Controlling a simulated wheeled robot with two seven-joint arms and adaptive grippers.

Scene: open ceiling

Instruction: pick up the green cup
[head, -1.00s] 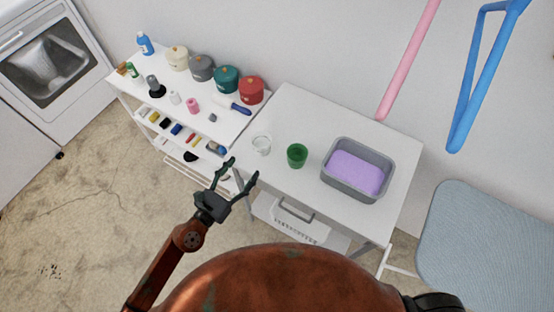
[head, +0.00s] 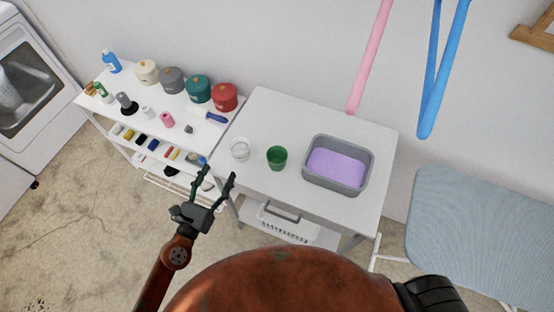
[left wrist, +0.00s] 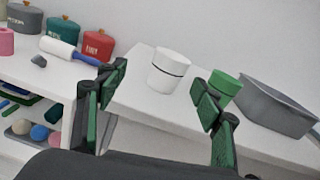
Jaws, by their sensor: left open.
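A white cup (left wrist: 168,70) shows there between the open fingers, farther off. My right gripper is not in view.
The grey basin (head: 366,178) with purple liquid stands right of the green cup. A white shelf (head: 190,133) with several canisters and bottles adjoins on the left. A white basket (head: 287,222) sits under the table. An ironing board (head: 480,230) stands at right.

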